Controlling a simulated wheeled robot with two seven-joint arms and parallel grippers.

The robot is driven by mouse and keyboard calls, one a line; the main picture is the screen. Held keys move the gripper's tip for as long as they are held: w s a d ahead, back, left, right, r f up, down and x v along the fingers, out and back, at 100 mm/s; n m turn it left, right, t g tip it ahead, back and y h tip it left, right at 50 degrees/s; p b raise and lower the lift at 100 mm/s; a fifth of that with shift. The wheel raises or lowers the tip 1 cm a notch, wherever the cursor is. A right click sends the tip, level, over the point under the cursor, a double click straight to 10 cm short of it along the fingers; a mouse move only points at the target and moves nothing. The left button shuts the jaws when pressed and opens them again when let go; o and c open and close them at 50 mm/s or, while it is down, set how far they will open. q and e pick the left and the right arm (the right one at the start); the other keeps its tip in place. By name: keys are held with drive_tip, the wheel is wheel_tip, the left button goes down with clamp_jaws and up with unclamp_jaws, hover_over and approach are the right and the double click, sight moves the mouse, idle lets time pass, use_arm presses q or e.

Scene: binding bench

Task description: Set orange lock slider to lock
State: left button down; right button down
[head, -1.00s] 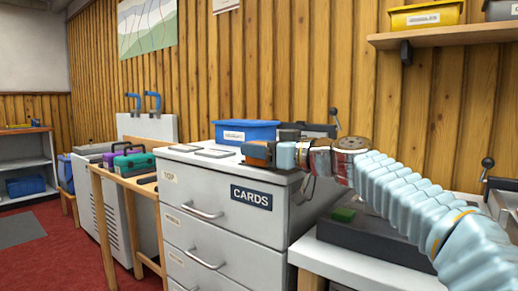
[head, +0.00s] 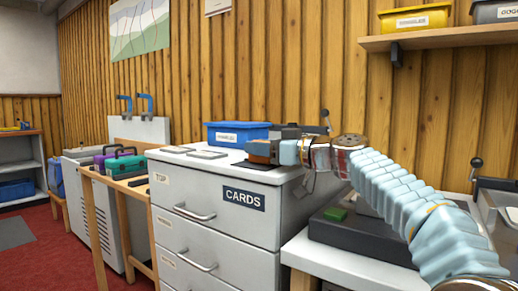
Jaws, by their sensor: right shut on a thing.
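My right gripper (head: 287,152) reaches in from the right over the top of the grey drawer cabinet (head: 215,226). It is shut on a small orange-brown block, which I take for the orange lock slider (head: 262,150), just above a dark flat piece on the cabinet top. The gripper body hides the block's right side. I cannot read any lock marking or the slider's setting. My left gripper is out of view.
A blue labelled bin (head: 238,133) stands behind the gripper, with flat grey plates (head: 207,155) to its left. A wooden shelf (head: 430,38) hangs above. Red floor is free at far left.

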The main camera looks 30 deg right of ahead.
drive_tip(key=c, duration=0.8)
unclamp_jaws()
drive_tip(key=shift+d, duration=0.25)
drive_tip(key=b+v, duration=0.2)
drive_tip(key=v, duration=1.1)
drive_tip(key=shift+s, duration=0.35)
